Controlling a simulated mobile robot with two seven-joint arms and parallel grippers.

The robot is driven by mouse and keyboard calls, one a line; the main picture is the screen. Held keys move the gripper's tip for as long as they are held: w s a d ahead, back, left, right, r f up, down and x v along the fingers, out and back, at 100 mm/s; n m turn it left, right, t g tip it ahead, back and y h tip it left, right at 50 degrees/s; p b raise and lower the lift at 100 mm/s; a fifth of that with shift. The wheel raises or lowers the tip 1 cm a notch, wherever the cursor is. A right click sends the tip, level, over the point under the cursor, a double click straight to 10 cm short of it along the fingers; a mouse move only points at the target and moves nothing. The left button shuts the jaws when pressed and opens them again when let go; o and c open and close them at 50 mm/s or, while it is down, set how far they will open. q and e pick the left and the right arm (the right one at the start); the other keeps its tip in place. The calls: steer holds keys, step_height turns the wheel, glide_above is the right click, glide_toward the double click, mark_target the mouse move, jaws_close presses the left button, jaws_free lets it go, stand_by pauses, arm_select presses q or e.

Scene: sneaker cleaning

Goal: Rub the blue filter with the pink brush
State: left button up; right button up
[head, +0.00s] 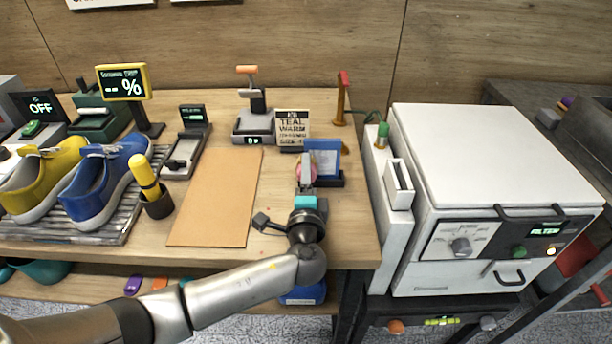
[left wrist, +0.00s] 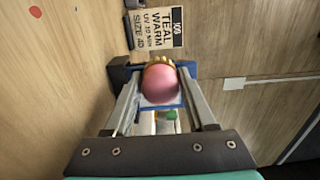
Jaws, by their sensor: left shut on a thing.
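The blue filter (head: 324,158) is a blue-framed panel standing upright in a dark holder near the right end of the wooden table. My left gripper (head: 306,168) is shut on the pink brush (head: 299,171), just in front of the filter's left side. In the left wrist view the brush (left wrist: 160,82) shows as a round pink end with a tan rim, between the fingers of my gripper (left wrist: 160,100). The blue filter (left wrist: 187,70) shows behind it, mostly hidden. I cannot tell whether brush and filter touch. My right gripper is not in view.
A sign reading "TEAL WARM" (head: 293,126) stands behind the filter, to its left. A tan mat (head: 215,197) lies left of my gripper. Yellow and blue sneakers (head: 104,180) sit on a rack farther left. A white machine (head: 495,165) stands to the right.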

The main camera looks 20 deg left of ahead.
mark_target(334, 162)
arm_select(q)
steer(key=shift+w+d+b, duration=0.25)
steer(key=shift+d+b, duration=0.05)
steer(key=shift+d, duration=0.55)
steer(key=shift+w+d+b, duration=0.25)
steer(key=shift+d+b, duration=0.05)
steer(key=shift+d, duration=0.5)
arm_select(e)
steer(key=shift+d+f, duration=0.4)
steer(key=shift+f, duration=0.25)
arm_select(q)
steer(key=shift+w+d+b, duration=0.2)
steer(key=shift+d+b, duration=0.1)
steer(key=shift+d, duration=0.25)
steer(key=shift+w+d+f+b, duration=0.1)
steer(key=shift+w+d+b, duration=0.2)
steer(key=shift+d+b, duration=0.4)
steer(key=shift+d, duration=0.1)
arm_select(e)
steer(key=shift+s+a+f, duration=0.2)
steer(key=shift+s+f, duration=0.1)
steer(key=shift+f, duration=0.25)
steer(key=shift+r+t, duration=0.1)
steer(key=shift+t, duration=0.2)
